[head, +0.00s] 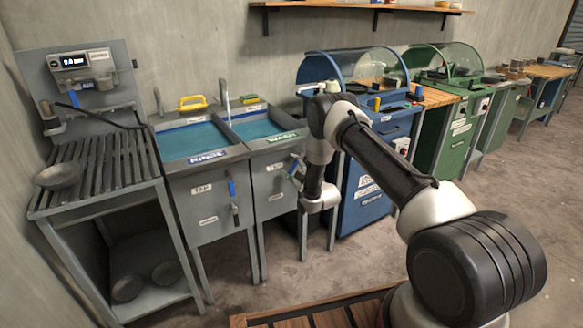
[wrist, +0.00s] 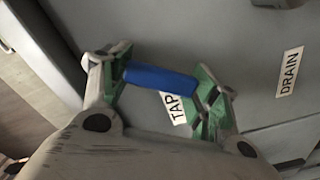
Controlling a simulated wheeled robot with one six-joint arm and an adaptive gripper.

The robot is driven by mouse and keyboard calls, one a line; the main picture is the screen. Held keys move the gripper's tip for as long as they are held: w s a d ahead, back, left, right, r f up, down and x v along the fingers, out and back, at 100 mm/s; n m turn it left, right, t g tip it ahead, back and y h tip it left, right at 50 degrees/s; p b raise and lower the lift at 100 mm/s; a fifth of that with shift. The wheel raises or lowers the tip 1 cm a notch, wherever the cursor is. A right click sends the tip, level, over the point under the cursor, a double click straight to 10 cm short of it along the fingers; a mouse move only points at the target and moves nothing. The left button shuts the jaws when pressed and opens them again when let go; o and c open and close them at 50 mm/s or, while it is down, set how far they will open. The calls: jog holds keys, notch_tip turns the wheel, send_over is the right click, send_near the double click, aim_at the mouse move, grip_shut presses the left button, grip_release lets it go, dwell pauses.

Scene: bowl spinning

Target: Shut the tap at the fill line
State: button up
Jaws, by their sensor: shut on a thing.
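My gripper (wrist: 160,90) is shut on the blue tap handle (wrist: 160,78), with a green-padded finger at each end of it. A TAP label (wrist: 173,107) is beside the handle on the grey front panel. In the head view my gripper (head: 296,168) is at the front of the right basin (head: 258,113), mostly hiding the tap there. That basin holds blue-green water (head: 262,128), and a thin spout (head: 226,97) stands over it.
The left basin (head: 205,160) also holds water and has its own blue-handled tap (head: 233,190). A slatted rack (head: 95,170) with a grey bowl (head: 58,176) stands at the left. A blue machine (head: 360,210) stands close right of my gripper. A DRAIN label (wrist: 289,72) is on the panel.

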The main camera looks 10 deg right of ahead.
dwell(0.4)
jog(key=o, duration=1.5)
jog(key=shift+c, duration=0.2)
jog(key=v, duration=1.2)
